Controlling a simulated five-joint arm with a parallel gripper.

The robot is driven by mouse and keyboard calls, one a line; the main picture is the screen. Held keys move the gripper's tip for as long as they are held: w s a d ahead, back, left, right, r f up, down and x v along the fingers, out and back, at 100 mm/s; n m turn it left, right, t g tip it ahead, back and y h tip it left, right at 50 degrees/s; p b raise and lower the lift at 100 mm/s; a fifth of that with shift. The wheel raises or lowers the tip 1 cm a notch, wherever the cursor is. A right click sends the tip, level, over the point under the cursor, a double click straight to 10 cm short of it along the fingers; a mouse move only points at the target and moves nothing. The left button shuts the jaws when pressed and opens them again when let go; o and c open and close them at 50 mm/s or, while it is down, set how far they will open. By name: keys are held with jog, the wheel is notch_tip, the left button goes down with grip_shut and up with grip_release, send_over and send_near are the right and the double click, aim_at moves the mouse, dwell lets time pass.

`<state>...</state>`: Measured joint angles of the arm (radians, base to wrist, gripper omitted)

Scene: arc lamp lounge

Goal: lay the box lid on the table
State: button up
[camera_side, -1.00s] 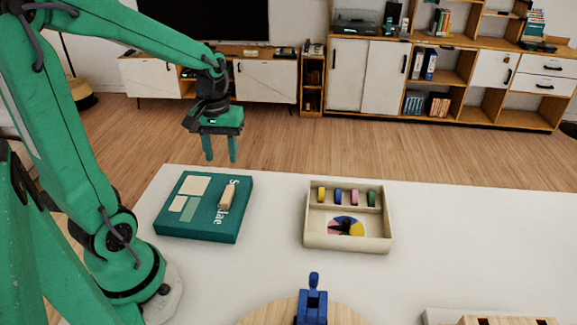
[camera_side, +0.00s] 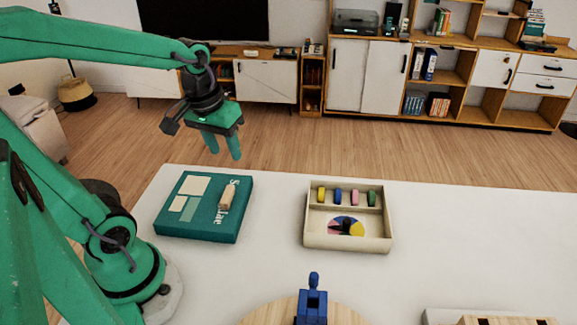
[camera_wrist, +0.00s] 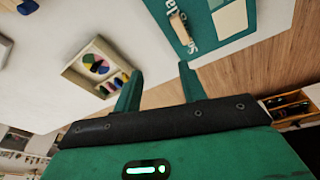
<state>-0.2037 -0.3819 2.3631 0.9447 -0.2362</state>
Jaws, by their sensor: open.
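The box lid (camera_side: 190,228) is a teal, flat panel with pale rectangles and white lettering. In the wrist view the lid (camera_wrist: 205,22) shows at the top, beyond the fingers (camera_wrist: 158,82), and the box (camera_wrist: 75,75) at left.
A blue figure (camera_side: 312,305) stands on a round wooden board (camera_side: 262,316) at the front edge. A pale tray with wooden blocks (camera_side: 500,320) is at the front right. The white table (camera_side: 460,240) is clear right of the box. Shelves stand far behind.

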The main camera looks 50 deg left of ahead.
jog(key=s+d+r+m+t, duration=0.3)
jog(key=d+m, duration=0.2)
jog(key=shift+s+d+r, duration=0.2)
jog(key=shift+s+r, duration=0.15)
jog(key=shift+r, duration=0.05)
